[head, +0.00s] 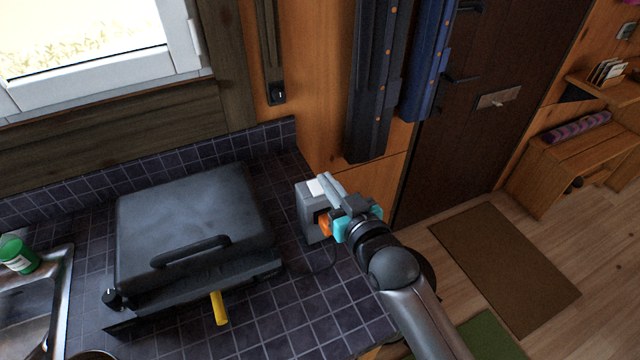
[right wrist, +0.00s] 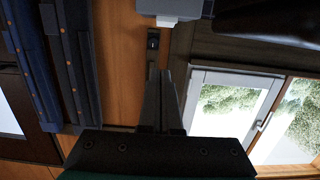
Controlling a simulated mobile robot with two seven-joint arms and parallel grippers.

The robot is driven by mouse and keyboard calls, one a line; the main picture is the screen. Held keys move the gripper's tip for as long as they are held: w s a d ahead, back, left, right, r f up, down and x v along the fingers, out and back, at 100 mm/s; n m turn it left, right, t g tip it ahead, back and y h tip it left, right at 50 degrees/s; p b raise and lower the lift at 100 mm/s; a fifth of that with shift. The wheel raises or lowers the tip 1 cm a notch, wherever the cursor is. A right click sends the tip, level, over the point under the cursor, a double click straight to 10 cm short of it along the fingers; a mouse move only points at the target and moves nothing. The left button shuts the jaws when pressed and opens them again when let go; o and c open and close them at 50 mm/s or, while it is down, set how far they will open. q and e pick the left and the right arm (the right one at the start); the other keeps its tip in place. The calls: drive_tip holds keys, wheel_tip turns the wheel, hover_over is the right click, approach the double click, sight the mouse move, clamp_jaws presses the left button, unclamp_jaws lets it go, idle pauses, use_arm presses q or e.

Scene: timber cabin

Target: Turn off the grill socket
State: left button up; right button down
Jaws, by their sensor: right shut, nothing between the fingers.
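The grill socket (head: 305,212) is a grey box on the tiled counter, right of the closed dark grill (head: 190,225). A white switch (head: 315,188) is on its top, and an orange plug (head: 324,224) is in its side. My right gripper (head: 326,181) is shut and empty, its fingertips close beside the white switch; I cannot tell if they touch. In the right wrist view the shut fingers (right wrist: 165,75) point toward the socket (right wrist: 172,7), its white switch (right wrist: 167,21) and part of the grill (right wrist: 265,18). My left gripper is not in view.
A metal sink (head: 35,305) with a green cup (head: 17,255) is at the left. A yellow handle (head: 219,308) sticks out of the grill front. A wall switch (head: 277,93) is above the counter's back corner. Dark and blue hanging panels (head: 374,80) stand right of the counter.

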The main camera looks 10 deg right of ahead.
sight(320, 191)
drive_tip(key=x, duration=0.4)
drive_tip(key=shift+f, duration=0.2)
wheel_tip(320, 191, down, 2)
drive_tip(key=shift+f, duration=0.1)
drive_tip(key=shift+f+b, duration=0.3)
drive_tip(key=shift+f, duration=0.35)
drive_tip(key=p, duration=0.3)
drive_tip(key=shift+w+g, duration=0.2)
drive_tip(key=shift+g, duration=0.2)
drive_tip(key=shift+f, duration=0.3)
drive_tip(key=shift+r, duration=0.1)
